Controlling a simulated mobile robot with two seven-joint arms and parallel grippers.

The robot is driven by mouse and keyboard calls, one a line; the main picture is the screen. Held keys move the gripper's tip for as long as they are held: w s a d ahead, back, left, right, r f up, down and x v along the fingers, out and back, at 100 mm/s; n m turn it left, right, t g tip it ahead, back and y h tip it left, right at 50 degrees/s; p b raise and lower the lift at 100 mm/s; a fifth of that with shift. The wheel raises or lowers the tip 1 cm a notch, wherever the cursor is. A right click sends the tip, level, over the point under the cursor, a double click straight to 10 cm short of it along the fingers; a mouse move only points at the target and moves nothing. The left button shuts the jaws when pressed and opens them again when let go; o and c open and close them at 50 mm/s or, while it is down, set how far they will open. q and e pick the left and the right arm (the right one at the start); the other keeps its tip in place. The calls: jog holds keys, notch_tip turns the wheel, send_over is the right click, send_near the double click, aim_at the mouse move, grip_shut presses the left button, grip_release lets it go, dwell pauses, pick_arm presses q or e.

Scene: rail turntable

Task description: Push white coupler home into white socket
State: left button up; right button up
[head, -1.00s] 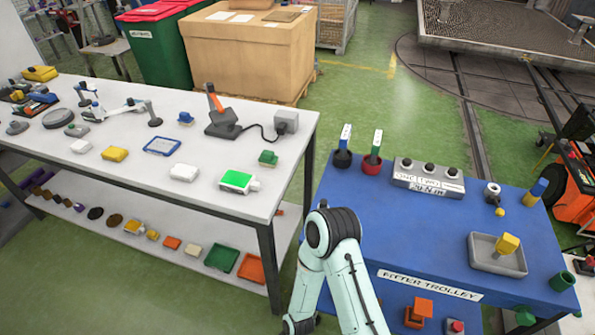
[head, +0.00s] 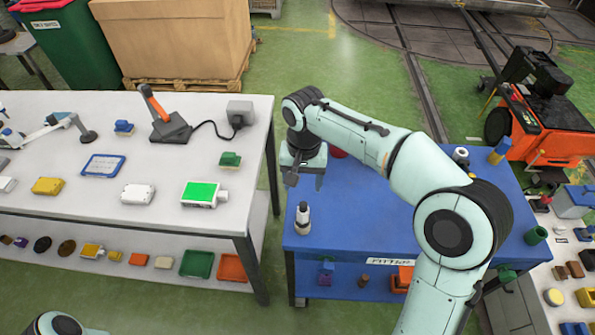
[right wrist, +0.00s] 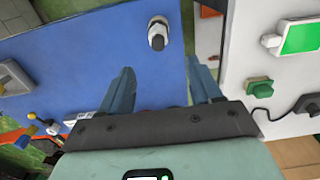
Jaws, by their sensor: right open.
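A white fitting (head: 303,217) with darker parts stands on the near left corner of the blue trolley. It also shows in the right wrist view (right wrist: 157,30), just past the space between my fingers. It is the only thing here that looks like the white coupler, and I cannot tell whether it sits in the white socket. I cannot make out a separate white socket. My right gripper (head: 304,181) points down above the trolley's left part, behind the fitting and apart from it. In the right wrist view its two fingers (right wrist: 160,78) are spread and empty. My left gripper is out of view.
The blue trolley (head: 345,215) has bare top around the fitting. My right arm hides much of its middle and back. A white bench (head: 150,215) with small devices stands to the left, across a narrow gap. An orange machine (head: 560,135) stands at the right.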

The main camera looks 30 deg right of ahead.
aim_at(303, 210)
jog(key=f, duration=0.4)
jog(key=f+b, duration=0.1)
jog(key=f, duration=0.6)
jog(key=shift+s+f, duration=0.3)
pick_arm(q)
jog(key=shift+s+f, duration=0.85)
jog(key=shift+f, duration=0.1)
pick_arm(e)
jog(key=shift+f, duration=0.7)
grip_shut()
jog(key=c, duration=1.1)
grip_release()
jog(key=shift+r, duration=0.1)
grip_shut()
